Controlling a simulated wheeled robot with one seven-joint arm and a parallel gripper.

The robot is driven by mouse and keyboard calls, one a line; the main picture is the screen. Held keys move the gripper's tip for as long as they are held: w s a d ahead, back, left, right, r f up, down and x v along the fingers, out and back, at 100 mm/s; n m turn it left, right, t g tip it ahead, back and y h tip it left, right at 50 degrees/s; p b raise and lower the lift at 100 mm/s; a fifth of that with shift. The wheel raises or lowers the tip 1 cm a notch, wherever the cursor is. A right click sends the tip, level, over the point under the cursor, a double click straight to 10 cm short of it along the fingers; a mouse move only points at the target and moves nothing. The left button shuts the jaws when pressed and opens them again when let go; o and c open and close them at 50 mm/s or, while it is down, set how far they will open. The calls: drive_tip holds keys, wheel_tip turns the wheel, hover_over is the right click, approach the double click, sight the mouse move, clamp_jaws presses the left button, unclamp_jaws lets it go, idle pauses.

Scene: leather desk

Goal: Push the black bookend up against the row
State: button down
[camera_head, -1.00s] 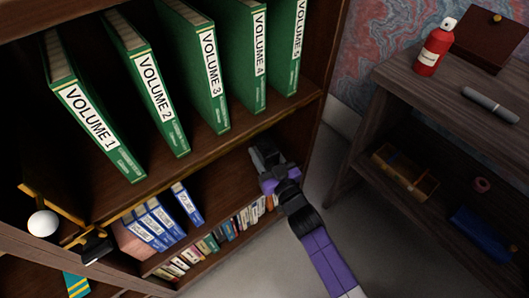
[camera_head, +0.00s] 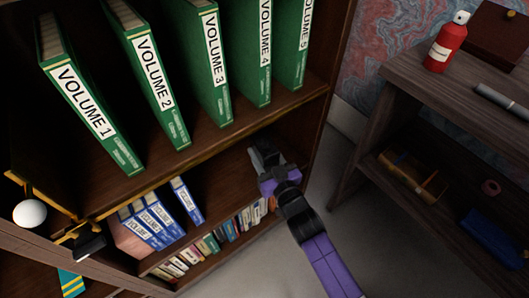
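Several blue-spined books (camera_head: 152,222) stand in a row at the left of the lower shelf. Several smaller books (camera_head: 208,245) stand in front of and to the right of them, lower in the picture. I cannot pick out the black bookend with certainty; a small black object (camera_head: 90,247) shows beside brass-coloured parts at the shelf's left front. My gripper (camera_head: 262,160) reaches in at the right end of the lower shelf, apart from the blue books. Its fingers are dark and small against the shadow, so their opening and anything between them cannot be made out.
Green binders, VOLUME 1 to VOLUME 5 (camera_head: 165,90), lean on the upper shelf with gaps between them. A white ball (camera_head: 30,214) is at the left. A side table (camera_head: 400,85) at the right holds a red spray bottle (camera_head: 446,45) and a grey marker (camera_head: 500,98).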

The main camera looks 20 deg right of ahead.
drive_tip(key=shift+s+a+b, duration=0.15)
drive_tip(key=shift+a+b, duration=0.3)
drive_tip(key=shift+b, duration=0.1)
drive_tip(key=shift+s+a+f+b, duration=0.15)
drive_tip(key=shift+a+b, duration=0.55)
drive_tip(key=shift+b, duration=1.55)
drive_tip(key=shift+s+a+b, duration=0.25)
drive_tip(key=shift+a+b, duration=0.4)
drive_tip(key=shift+b, duration=1.4)
drive_tip(key=shift+s+a+b, duration=0.25)
drive_tip(key=shift+a+b, duration=0.45)
drive_tip(key=shift+b, duration=0.05)
drive_tip(key=shift+s+a+b, duration=0.25)
drive_tip(key=shift+a+b, duration=0.4)
drive_tip(key=shift+b, duration=0.15)
drive_tip(key=shift+a, duration=0.2)
drive_tip(key=shift+s+a+b, duration=0.25)
drive_tip(key=shift+a+b, duration=0.2)
drive_tip(key=shift+a, duration=0.25)
drive_tip(key=shift+s+a, duration=0.15)
drive_tip(key=shift+a, duration=0.25)
